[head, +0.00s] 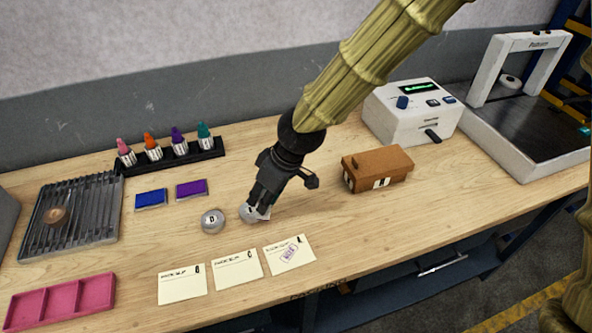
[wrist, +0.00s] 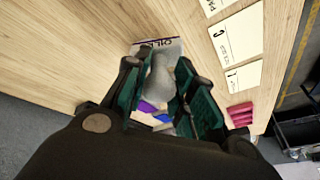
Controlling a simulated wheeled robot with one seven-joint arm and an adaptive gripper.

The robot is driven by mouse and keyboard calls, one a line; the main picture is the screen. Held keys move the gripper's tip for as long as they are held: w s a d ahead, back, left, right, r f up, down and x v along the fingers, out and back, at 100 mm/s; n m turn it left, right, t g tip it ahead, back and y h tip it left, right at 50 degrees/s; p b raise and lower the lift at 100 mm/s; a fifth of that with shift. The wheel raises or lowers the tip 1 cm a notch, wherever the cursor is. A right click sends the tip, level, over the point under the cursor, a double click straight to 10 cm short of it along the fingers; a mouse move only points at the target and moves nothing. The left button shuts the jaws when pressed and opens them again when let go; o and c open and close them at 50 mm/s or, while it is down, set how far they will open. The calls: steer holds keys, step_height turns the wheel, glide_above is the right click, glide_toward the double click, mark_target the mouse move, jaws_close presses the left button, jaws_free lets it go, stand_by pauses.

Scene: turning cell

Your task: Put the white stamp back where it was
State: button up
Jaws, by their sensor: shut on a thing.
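My gripper (head: 259,205) points down at the middle of the table, just behind the row of paper cards. It is shut on a pale grey-white rounded stamp (head: 247,212), which is partly hidden by the fingers. In the wrist view the same pale stamp (wrist: 158,80) sits between the two green-lined fingers. A pale card or plate with dark letters (wrist: 160,46) shows just beyond it. I cannot tell whether the stamp touches the table. A second grey round stamp marked B (head: 212,220) stands just left of my gripper.
Paper cards B (head: 182,286), C (head: 237,268) and A (head: 284,258) lie in front; A bears a purple mark. Blue (head: 151,198) and purple (head: 191,188) ink pads, a slotted rack (head: 92,238), a pink tray (head: 64,300), ink bottles (head: 178,140) and a brown box (head: 358,172) stand around.

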steer(key=w+d+p, duration=0.1)
steer(key=w+d, duration=0.1)
steer(key=w, duration=0.2)
steer(key=w+d+f+p, duration=0.1)
steer(key=w+d+p, duration=0.1)
steer(key=w+d, duration=0.1)
steer(key=w+d+p, duration=0.2)
steer(key=w, duration=0.3)
steer(key=shift+w+d+f, duration=0.15)
steer(key=shift+w+f, duration=0.1)
steer(key=shift+w, duration=0.05)
steer(key=shift+s+f+p, duration=0.25)
steer(key=shift+f+p, duration=0.4)
steer(key=shift+f, duration=0.05)
step_height(320, 180, down, 2)
steer(key=shift+w+p, duration=0.15)
steer(key=shift+p, duration=0.15)
steer(key=o, duration=0.7)
steer(key=shift+f, duration=0.1)
steer(key=shift+o, duration=0.6)
